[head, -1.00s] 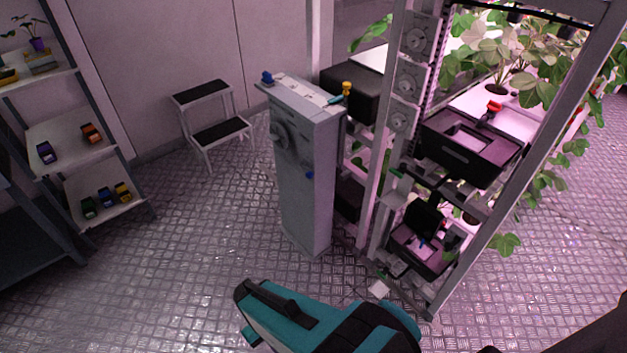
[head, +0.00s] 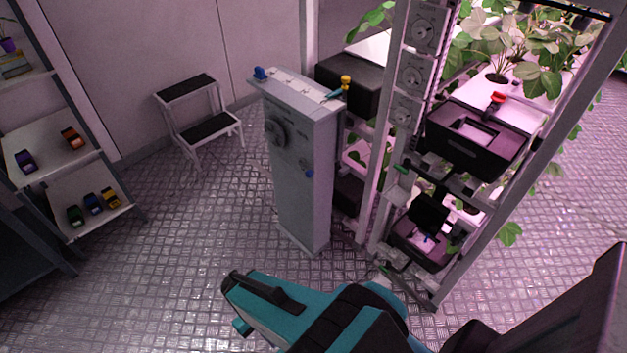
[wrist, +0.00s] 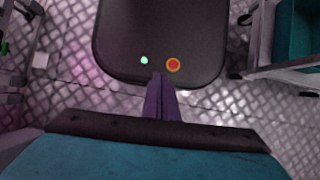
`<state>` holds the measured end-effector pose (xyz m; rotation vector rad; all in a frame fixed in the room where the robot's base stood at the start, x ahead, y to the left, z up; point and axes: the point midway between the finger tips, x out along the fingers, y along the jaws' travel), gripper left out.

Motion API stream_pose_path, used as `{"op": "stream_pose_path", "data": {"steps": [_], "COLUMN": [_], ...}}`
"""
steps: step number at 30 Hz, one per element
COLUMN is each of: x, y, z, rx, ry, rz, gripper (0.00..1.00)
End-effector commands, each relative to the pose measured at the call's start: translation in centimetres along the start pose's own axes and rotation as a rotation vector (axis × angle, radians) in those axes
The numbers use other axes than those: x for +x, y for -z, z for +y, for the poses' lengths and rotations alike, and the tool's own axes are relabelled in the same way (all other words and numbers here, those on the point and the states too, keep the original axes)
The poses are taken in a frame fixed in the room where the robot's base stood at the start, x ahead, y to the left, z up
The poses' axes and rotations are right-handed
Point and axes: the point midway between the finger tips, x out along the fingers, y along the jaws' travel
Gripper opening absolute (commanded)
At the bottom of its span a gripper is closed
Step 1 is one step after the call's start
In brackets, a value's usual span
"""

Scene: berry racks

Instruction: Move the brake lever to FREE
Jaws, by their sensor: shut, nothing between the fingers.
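No lever here carries a label I can read, so I cannot tell which is the brake lever. A small green handle (head: 401,168) sticks out from the rack's near side. In the head view my teal and black arm fills the bottom, and the fingers cannot be made out.
The plant rack (head: 385,150) stands right of the cabinet, with black bins (head: 470,150) and leaves reaching out. A step stool (head: 190,85) is at the back wall. A shelf (head: 25,130) with small coloured items stands left. The metal floor (head: 180,240) between is clear.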

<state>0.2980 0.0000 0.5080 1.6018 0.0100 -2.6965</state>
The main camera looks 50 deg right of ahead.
Motion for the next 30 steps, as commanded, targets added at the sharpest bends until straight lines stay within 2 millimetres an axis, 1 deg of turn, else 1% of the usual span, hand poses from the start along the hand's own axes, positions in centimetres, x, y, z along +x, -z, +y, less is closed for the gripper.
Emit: {"op": "stream_pose_path", "data": {"steps": [12, 17, 23, 30], "x": [0.0, -0.1, -0.5, -2.1], "y": [0.0, 0.3, 1.7, 4.8], "z": [0.0, 0.0, 0.3, 1.2], "rx": [0.001, 0.031, 0.163, 0.458], "ry": [0.001, 0.02, 0.109, 0.31], "rz": [0.0, 0.006, 0.032, 0.079], "gripper": [0.0, 0.0, 0.0, 0.0]}}
